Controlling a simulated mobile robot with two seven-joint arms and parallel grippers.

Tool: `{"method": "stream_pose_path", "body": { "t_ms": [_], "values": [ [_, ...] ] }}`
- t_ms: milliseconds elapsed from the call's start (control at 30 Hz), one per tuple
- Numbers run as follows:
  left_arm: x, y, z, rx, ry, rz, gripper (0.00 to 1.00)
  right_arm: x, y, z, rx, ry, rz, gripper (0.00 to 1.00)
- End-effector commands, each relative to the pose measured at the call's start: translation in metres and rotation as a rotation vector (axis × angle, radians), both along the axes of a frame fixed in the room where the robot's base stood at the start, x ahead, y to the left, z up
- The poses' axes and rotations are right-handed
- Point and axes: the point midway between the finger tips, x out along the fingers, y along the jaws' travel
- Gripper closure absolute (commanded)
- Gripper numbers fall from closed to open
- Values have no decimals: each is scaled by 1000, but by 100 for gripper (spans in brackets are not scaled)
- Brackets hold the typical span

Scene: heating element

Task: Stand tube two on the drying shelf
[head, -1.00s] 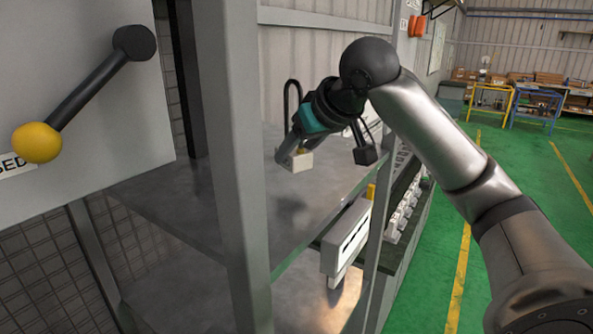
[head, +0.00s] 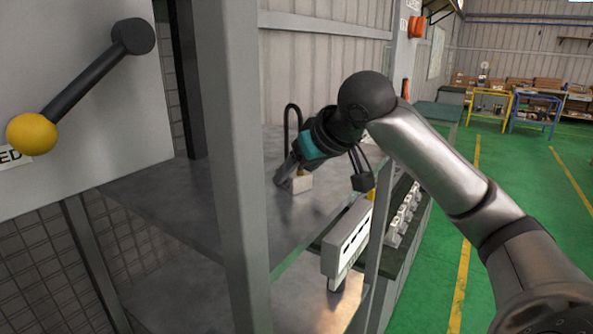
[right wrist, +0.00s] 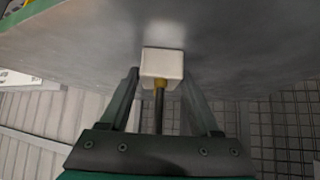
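Tube two (head: 301,183) has a white block base, a yellow collar and a dark looped rod that rises beside my right gripper. It is upright, base down, and its base appears to touch the grey shelf (head: 258,215). My right gripper (head: 289,178) reaches down onto it from the right, its fingers at the sides of the white base. In the right wrist view, the base (right wrist: 162,63) sits between the fingertips (right wrist: 160,78), with the dark rod running back between the fingers. The fingers look shut on the base. My left gripper is out of view.
A grey post (head: 238,200) stands left of the tube. A panel with a yellow-knobbed lever (head: 32,134) is at far left. A white slotted box (head: 346,240) hangs by the shelf's right edge. Bare shelf surrounds the tube.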

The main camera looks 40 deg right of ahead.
Motion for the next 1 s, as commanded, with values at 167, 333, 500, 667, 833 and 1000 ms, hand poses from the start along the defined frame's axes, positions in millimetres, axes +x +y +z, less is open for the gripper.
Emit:
{"method": "stream_pose_path", "body": {
  "t_ms": [167,333,500,667,833,1000],
  "values": [
    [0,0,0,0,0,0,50,0,0,0,0,0,0,15],
    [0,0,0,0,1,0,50,0,0,0,0,0,0,15],
    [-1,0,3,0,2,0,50,0,0,5,0,-1,0,15],
    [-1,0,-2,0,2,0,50,-18,1,22,-4,-5,-1,15],
    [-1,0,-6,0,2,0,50,-45,4,49,-6,-5,-3,15],
    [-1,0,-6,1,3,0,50,-68,7,73,-5,-4,-3,15]
  ]
}}
